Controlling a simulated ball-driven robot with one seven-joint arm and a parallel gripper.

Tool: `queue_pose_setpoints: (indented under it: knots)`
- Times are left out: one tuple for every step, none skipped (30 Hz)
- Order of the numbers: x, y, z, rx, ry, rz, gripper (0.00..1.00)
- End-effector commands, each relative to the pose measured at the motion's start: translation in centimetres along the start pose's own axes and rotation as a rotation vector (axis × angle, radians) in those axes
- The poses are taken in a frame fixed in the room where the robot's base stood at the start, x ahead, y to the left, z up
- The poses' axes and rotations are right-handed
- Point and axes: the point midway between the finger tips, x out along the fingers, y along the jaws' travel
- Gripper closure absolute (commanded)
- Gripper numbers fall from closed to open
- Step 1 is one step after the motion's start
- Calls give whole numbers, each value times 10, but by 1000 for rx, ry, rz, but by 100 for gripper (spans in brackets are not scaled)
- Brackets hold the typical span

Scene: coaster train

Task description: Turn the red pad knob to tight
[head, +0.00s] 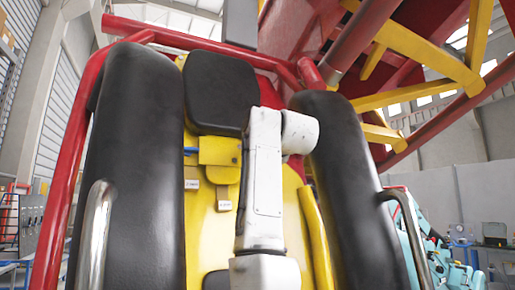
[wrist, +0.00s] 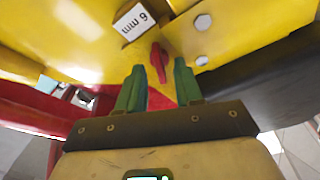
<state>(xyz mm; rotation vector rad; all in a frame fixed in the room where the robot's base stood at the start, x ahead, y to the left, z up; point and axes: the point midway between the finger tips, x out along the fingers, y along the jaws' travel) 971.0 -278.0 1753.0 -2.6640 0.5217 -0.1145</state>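A narrow red knob (wrist: 158,61) sticks out of the yellow panel (wrist: 95,45) in the wrist view, near a white label reading "6 mm" (wrist: 134,22). My gripper (wrist: 158,72) has two green fingers, spread apart with a gap between them. The knob lies just beyond the fingertips, in line with the gap, and the fingers do not appear to hold it. The gripper and the red knob are hidden there.
Black padded restraints (head: 130,170) and (head: 350,190) flank the yellow seat (head: 205,245). A black headrest (head: 220,90) and a yellow box (head: 220,152) with hanging tags are beside my arm. Grey bolts (wrist: 203,22) are right of the knob. Red and yellow beams (head: 420,50) fill the upper right.

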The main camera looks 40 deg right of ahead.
Motion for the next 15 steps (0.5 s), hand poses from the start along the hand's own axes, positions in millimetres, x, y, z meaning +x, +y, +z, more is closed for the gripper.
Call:
queue_pose_setpoints:
  knots:
    - [4, 0, -1, 0, -2, 1, 65]
    - [6, 0, -1, 0, -1, 1, 65]
    - [8, 0, -1, 0, 0, 0, 65]
    - [9, 0, 0, 0, 0, 0, 65]
    - [9, 0, 0, 0, 0, 0, 65]
    - [10, 0, 0, 0, 0, 0, 65]
    - [10, 0, 0, 0, 0, 0, 65]
    - [10, 0, 1, 0, 0, 0, 65]
    - [10, 0, 1, 0, 0, 0, 65]
    - [10, 0, 1, 0, 0, 0, 65]
    - [10, 0, 1, 0, 0, 0, 65]
    - [10, 0, 1, 0, 0, 0, 65]
    - [10, 0, 1, 0, 0, 0, 66]
    - [10, 0, 1, 0, 0, 0, 69]
    - [10, 0, 1, 0, 0, 0, 73]
